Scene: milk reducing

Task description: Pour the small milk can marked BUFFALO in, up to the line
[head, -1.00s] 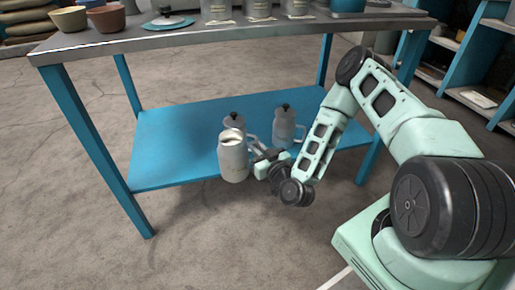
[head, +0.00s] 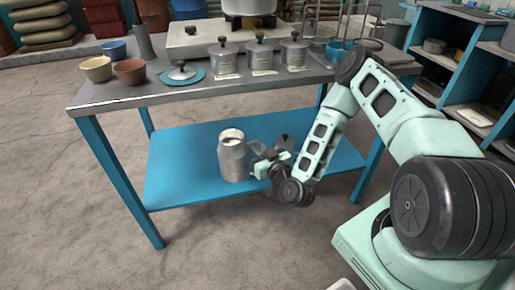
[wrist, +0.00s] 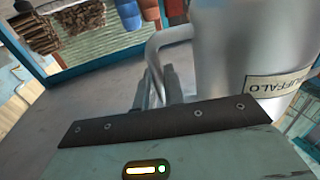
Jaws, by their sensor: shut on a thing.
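The small milk can (head: 232,160) is metal, with an open top that shows pale contents. In the wrist view its label on the can (wrist: 282,84) reads BUFFALO. My gripper (head: 256,158) is shut on the can's handle (wrist: 160,50), at the can's right side in the head view. The can is about upright, in front of the blue lower shelf (head: 185,180). A large pale pot (head: 248,6) stands on the stove unit at the back of the tabletop, its top cut off. No fill line can be made out.
Three lidded, labelled canisters (head: 260,55) stand along the front of the metal tabletop (head: 150,97). The tabletop edge overhangs the shelf.

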